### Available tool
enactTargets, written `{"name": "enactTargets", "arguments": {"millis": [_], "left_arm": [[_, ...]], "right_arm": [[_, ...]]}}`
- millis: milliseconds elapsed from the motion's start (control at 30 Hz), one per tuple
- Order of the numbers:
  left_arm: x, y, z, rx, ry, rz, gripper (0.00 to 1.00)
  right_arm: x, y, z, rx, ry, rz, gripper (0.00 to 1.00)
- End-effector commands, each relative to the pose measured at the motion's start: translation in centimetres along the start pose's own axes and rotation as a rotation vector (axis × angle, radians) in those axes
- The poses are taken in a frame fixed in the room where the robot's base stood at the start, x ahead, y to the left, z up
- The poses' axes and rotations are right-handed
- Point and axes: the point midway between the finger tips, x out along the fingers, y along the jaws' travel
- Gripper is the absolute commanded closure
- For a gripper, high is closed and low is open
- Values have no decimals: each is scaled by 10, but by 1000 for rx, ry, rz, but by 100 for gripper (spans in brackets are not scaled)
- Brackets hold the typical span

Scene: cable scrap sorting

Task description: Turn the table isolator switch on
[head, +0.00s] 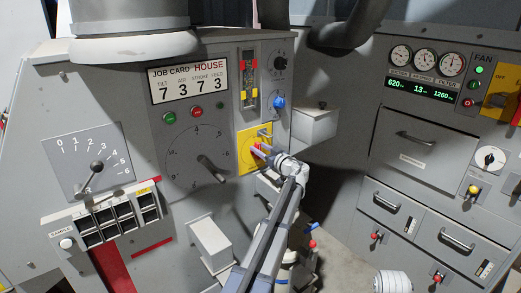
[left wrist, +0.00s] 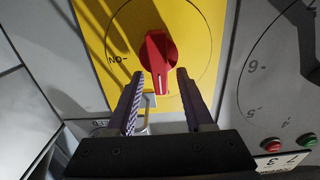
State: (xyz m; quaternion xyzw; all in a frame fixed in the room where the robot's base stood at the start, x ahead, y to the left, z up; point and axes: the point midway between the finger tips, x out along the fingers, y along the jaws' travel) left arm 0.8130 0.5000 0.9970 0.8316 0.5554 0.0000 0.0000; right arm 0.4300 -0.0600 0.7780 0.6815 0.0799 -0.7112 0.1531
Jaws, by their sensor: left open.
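The table isolator switch is a red rotary knob on a yellow plate (head: 244,151) low on the left-hand machine panel. In the left wrist view the red knob (left wrist: 155,52) shows clearly, and its white pointer line points down the picture, not at the ON mark (left wrist: 119,60) to its left. My left gripper (head: 262,149) is at the plate and hides part of the knob in the head view. In the left wrist view the open fingers (left wrist: 158,88) stand either side of the knob's lower end, with a visible gap on each side. My right gripper is not in view.
A metal hasp (head: 265,133) sits by the plate's upper edge. A dial with a dark lever (head: 211,168) is just left, and a blue knob (head: 279,102) is above. A grey box (head: 314,125) juts out at right. A second yellow plate (head: 497,98) is on the fan cabinet.

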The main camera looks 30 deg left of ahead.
Motion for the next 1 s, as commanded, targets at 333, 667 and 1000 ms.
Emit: {"name": "enactTargets", "arguments": {"millis": [333, 667, 1000], "left_arm": [[0, 0, 0, 0, 0, 0, 68], [0, 0, 0, 0, 0, -1, 100], [0, 0, 0, 2, 0, -1, 100]], "right_arm": [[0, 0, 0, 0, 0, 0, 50], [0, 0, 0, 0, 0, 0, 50], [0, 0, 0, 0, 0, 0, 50]]}}
